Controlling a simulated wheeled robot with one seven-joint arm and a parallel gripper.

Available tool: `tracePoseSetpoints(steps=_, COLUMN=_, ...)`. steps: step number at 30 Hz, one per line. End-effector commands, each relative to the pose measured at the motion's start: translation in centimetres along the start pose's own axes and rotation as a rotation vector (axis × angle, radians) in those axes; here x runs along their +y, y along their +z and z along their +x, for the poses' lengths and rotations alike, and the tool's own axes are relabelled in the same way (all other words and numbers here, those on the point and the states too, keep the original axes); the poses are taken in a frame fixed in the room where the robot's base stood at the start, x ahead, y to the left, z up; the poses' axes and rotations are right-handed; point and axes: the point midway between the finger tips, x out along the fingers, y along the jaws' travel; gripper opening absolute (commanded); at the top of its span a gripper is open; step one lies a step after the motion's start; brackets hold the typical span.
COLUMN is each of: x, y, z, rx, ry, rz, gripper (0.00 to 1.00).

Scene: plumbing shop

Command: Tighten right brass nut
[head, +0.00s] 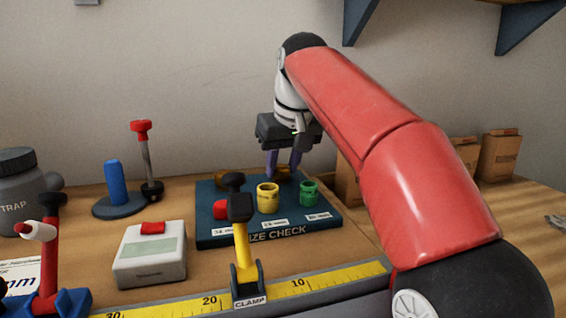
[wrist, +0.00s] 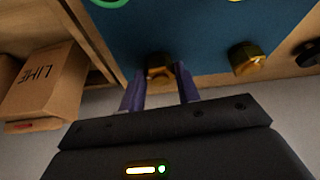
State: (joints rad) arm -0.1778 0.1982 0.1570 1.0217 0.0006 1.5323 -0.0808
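The right brass nut (wrist: 160,72) sits at the edge of the dark blue board (wrist: 190,22) in the wrist view, between the fingertips. In the head view it is mostly hidden behind the fingers. My gripper (head: 284,166) points down over the back right of the board. In the wrist view my gripper (wrist: 160,80) is open, with a purple finger on each side of the nut. Slim gaps seem to show; contact cannot be told. The other brass nut (wrist: 247,60) lies to the right in the wrist view; in the head view it (head: 228,178) is at the back left.
On the board (head: 222,238) stand red (head: 220,209), yellow (head: 268,198) and green (head: 309,193) rings. A yellow-handled clamp (head: 242,245) stands in front. Red-topped post (head: 146,160) and blue peg (head: 116,182) stand left. Cardboard boxes (head: 500,157) are behind my arm.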

Motion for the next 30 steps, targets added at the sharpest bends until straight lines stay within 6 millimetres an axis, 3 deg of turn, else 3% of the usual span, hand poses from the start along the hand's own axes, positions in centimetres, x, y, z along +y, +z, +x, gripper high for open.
tracePoseSetpoints(steps=14, x=-0.18, y=-0.09, z=-0.22, rx=-0.002, ry=0.032, rz=0.075, gripper=0.1)
tracePoseSetpoints(steps=30, x=-0.62, y=-0.27, z=-0.08, rx=0.001, ry=0.209, rz=0.5, gripper=0.1)
